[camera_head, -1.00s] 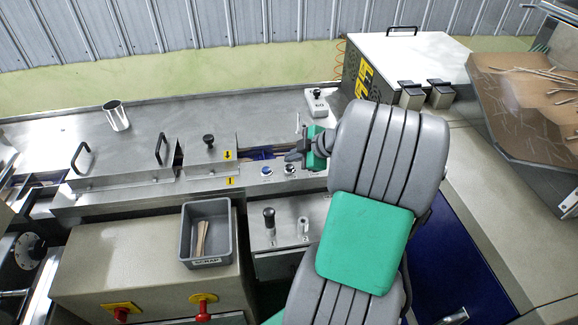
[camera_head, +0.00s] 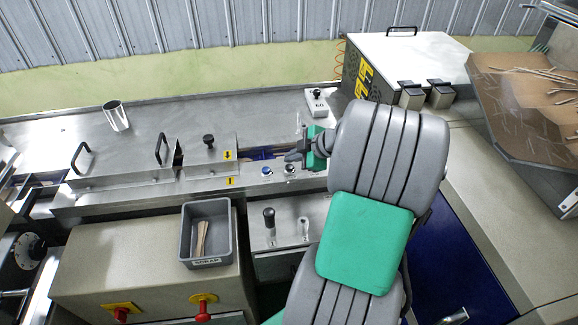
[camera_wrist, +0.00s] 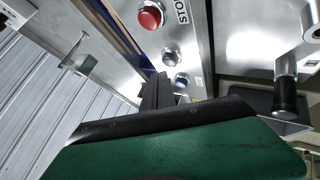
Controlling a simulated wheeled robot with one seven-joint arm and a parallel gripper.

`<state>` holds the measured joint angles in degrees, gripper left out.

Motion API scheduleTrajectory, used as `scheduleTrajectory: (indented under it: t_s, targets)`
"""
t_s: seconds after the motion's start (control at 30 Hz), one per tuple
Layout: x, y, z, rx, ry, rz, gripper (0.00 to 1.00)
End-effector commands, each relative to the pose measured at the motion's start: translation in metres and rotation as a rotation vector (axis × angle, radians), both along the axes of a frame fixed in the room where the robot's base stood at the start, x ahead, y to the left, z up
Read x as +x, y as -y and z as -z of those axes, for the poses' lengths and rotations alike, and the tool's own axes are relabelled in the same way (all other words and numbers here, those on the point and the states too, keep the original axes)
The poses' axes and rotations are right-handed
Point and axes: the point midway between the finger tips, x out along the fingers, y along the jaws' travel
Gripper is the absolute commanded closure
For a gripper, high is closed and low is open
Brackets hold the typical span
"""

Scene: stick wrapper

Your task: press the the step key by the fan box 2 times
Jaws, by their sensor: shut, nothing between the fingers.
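My gripper (camera_head: 292,157) is shut and empty, its dark fingertips just above the button strip on the steel machine front. A blue button (camera_head: 266,171) is left of the fingertips, and a pale button (camera_head: 290,169) lies right below them. The wrist view shows a red button (camera_wrist: 150,17) beside the word STOP, a silver-grey button (camera_wrist: 172,57) and the blue button (camera_wrist: 181,81) in a row. The dark fingers (camera_wrist: 157,92) reach toward the blue end of the row. I cannot read which button is the step key, and contact cannot be told.
A small box with a black knob (camera_head: 316,100) stands behind my gripper. A white-topped box (camera_head: 410,58) is at the back right. A grey scrap bin (camera_head: 207,232) with sticks and a black-knobbed lever (camera_head: 269,217) are in front. A steel cup (camera_head: 116,116) stands at the left.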

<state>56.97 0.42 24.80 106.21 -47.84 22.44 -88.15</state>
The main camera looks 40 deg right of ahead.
Motion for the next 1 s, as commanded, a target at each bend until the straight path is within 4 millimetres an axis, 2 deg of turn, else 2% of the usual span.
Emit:
scheduleTrajectory:
  t_s: [0.5,1.0]
  targets:
    - [-0.0002,0.0001,0.0097,0.0,0.001,0.001,1.0]
    - [-0.0004,0.0,0.0096,0.0,0.0,0.0,1.0]
